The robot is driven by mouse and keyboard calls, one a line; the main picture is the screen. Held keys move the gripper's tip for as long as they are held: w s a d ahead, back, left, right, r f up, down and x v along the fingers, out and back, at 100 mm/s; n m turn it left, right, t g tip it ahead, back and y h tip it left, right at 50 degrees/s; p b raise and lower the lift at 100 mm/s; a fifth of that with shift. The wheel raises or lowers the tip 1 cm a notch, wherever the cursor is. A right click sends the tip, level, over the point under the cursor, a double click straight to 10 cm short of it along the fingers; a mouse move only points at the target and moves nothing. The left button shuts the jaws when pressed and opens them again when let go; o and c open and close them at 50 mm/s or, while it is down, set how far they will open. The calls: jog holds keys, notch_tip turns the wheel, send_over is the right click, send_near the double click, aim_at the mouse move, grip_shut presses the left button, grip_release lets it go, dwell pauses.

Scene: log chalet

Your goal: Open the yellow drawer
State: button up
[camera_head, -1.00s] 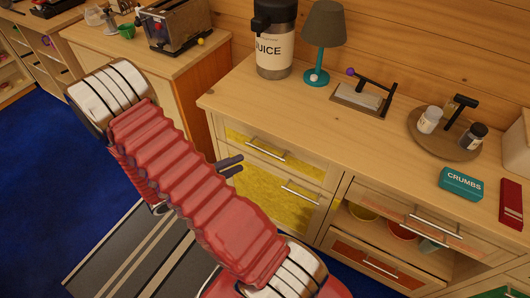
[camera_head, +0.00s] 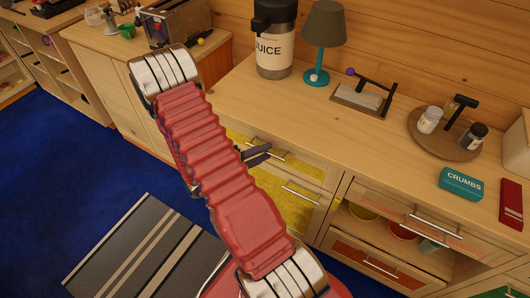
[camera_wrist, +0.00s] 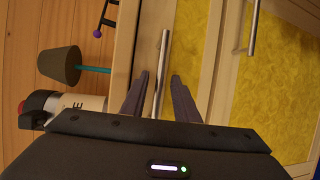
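The upper yellow drawer (camera_head: 291,161) is in the wooden counter and looks shut. A second, larger yellow front (camera_head: 285,203) with its own bar handle (camera_head: 301,194) is below it. My gripper (camera_head: 262,153) is at the upper drawer's handle, partly hidden by my arm in the head view. In the wrist view, the upper drawer's metal bar handle (camera_wrist: 165,48) runs between the two dark fingers of my gripper (camera_wrist: 160,75). The fingers are apart, one on each side of the bar, with gaps visible. The lower handle (camera_wrist: 254,28) is further right there.
On the countertop stand a juice dispenser (camera_head: 275,45), a teal lamp (camera_head: 320,40), a lever device (camera_head: 362,95), a round tray (camera_head: 418,138) with jars and a crumbs tin (camera_head: 461,184). A striped rug (camera_head: 145,245) lies on the blue floor.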

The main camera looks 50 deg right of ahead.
jog(key=shift+s+d+f, duration=0.1)
jog(key=shift+s+d, duration=0.1)
jog(key=shift+d, duration=0.4)
jog(key=shift+c, duration=0.3)
grip_shut()
jog(key=shift+a+f, duration=0.1)
jog(key=shift+a, duration=0.2)
jog(key=shift+d, duration=0.1)
jog(key=shift+s, duration=0.1)
